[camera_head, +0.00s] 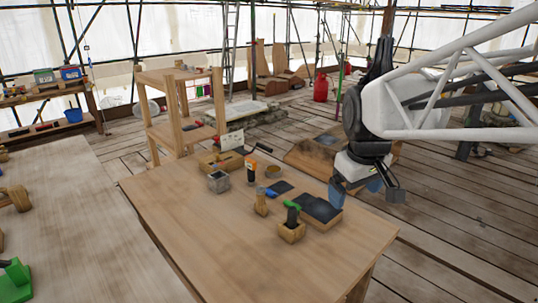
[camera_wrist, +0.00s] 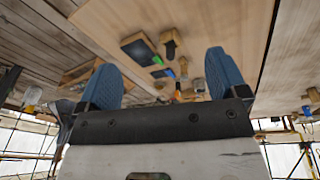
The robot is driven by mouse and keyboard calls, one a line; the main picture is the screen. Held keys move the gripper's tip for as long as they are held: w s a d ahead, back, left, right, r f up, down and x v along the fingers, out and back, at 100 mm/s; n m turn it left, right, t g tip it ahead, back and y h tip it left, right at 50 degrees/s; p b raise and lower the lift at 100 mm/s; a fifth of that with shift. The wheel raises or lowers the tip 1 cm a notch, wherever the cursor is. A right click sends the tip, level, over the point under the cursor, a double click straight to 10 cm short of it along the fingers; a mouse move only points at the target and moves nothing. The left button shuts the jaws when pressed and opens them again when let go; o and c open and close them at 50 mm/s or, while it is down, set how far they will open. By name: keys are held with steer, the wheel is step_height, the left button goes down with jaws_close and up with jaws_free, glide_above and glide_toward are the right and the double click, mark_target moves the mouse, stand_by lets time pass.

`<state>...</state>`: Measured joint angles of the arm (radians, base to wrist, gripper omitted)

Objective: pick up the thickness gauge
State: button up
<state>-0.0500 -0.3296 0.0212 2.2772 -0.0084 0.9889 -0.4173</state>
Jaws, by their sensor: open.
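I cannot tell for sure which item is the thickness gauge; no piece in view shows clearly as one. My gripper (camera_head: 355,190) is open and empty, with blue fingers, above the table's right side, near the black-topped block (camera_head: 320,208). In the wrist view my gripper (camera_wrist: 160,75) has its fingers apart, with the table and small tools beyond them.
A grey metal cube (camera_head: 219,182), a round tin (camera_head: 273,171), a dark flat piece (camera_head: 281,187) and a wooden box (camera_head: 215,160) stand toward the back. The table's front left is bare. A wooden shelf stand (camera_head: 158,115) stands behind; another table (camera_head: 80,230) is at left.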

steer(key=w+a+r+n, duration=0.1)
steer(key=w+a+n, duration=0.15)
steer(key=w, duration=0.65)
steer(key=w+a+r+n, duration=0.1)
steer(key=w+a+n, duration=0.15)
steer(key=w, duration=0.65)
steer(key=n+g, duration=0.2)
steer(key=n, duration=1.5)
glide_above(251, 160)
steer(key=f, duration=2.2)
steer(key=shift+s+d+f, duration=0.1)
steer(key=shift+s+d, duration=0.1)
steer(key=shift+d, duration=0.05)
steer(key=shift+w+a+f, duration=0.2)
steer(key=shift+a+f, duration=0.05)
steer(key=shift+f, duration=0.05)
steer(key=shift+f, duration=1.3)
